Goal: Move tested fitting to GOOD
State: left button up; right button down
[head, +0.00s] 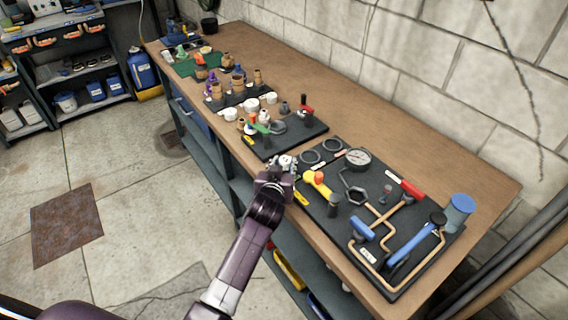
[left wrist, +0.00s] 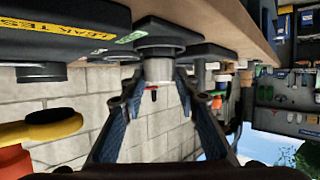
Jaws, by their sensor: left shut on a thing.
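My left gripper (head: 277,179) is over the front edge of the bench, at the near left corner of the black test board (head: 335,235). In the left wrist view its two fingers (left wrist: 160,82) close on a grey metal fitting (left wrist: 158,68). The fitting is against or very near a dark round piece (left wrist: 160,46) beside a small green label (left wrist: 130,37); I cannot read the label or tell whether they touch. In the head view the gripper mostly hides the fitting. Two dark rings (head: 310,157) lie just beyond it. My right gripper is not in view.
A pressure gauge (head: 358,157), a yellow-handled part (head: 318,182), a blue-handled tool (head: 412,247) and a blue-topped cup (head: 459,211) are on or beside the board. A second board (head: 300,130) holds several fittings. The brick wall (head: 430,80) bounds the back.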

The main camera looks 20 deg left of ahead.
pick_arm(q)
jog(key=o, duration=1.2)
jog(key=b+v, duration=0.1)
jog(key=v, duration=1.1)
jog(key=shift+d+r, duration=0.1)
